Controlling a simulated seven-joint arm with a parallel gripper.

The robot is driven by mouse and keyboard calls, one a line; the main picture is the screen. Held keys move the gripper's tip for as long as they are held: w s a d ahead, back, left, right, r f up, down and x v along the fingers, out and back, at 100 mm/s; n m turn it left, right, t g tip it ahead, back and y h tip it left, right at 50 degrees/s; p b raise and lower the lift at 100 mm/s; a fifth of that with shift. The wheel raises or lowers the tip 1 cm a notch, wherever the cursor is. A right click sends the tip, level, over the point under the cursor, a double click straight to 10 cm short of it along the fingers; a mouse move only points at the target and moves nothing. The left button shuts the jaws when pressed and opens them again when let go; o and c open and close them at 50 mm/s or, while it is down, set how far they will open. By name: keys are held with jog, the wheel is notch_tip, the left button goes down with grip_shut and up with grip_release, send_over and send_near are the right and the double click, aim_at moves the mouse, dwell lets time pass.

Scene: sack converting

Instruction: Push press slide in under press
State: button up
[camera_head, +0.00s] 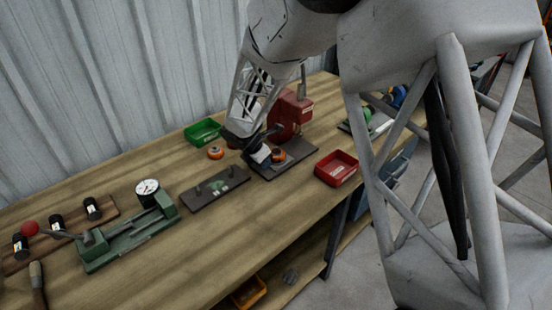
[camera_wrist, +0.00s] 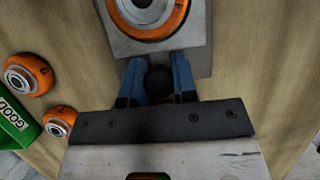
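The red press (camera_head: 290,112) stands on a dark base plate (camera_head: 297,158) at the bench's far side. The press slide is a grey plate (camera_wrist: 120,42) with an orange-rimmed round part (camera_wrist: 148,14) on it; that part also shows in the head view (camera_head: 278,156), in front of the press. A black round knob (camera_wrist: 159,80) is at the slide's near end. In the head view my gripper (camera_head: 258,152) is low beside the base plate, partly hiding the slide.
Loose orange round parts (camera_wrist: 28,75) lie beside a green bin (camera_head: 203,132) marked GOOD. A red bin (camera_head: 337,168) sits right of the press. A dark plate (camera_head: 214,190) and a green gauge fixture (camera_head: 128,235) stand to the left.

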jog(key=shift+c, duration=0.8)
